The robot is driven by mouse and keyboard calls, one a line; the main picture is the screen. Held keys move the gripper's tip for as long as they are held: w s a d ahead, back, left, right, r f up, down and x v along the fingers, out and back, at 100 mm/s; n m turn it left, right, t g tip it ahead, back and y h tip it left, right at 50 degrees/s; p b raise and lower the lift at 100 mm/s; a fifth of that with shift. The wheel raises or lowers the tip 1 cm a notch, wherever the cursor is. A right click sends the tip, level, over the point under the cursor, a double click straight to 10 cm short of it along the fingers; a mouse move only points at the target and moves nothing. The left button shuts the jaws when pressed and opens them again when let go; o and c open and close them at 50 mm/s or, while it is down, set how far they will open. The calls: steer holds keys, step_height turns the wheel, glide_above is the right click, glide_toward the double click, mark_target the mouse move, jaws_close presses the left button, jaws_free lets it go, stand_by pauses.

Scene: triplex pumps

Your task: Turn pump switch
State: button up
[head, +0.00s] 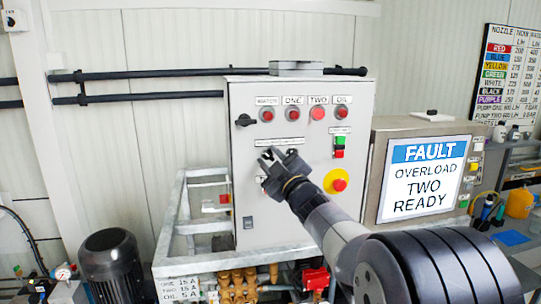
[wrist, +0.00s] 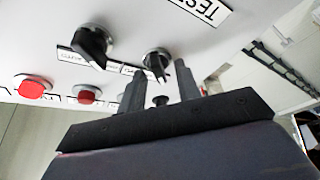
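The grey control cabinet (head: 300,215) carries the switches. My gripper (head: 268,155) is in front of the middle of its door and hides part of the row there. In the wrist view my gripper (wrist: 160,76) is open, with its two dark fingers apart. A black rotary switch (wrist: 157,60) on a silver ring lies just beyond and between the fingertips; whether they touch is unclear. A second black rotary switch (wrist: 92,42) sits to its left, outside the fingers. The small labels beside them are too blurred to read, so I cannot tell which is the pump switch.
A screen (head: 422,178) at right reads FAULT, OVERLOAD TWO, READY. Red lamps (head: 318,113) line the cabinet top. A yellow-ringed red emergency button (head: 339,184) is close to my arm, with green and red buttons (head: 340,147) above. A metal frame (head: 180,240) and motor (head: 112,262) stand left.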

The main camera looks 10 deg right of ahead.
steer(key=shift+w, duration=0.1)
steer(key=shift+c, duration=0.3)
jaws_close()
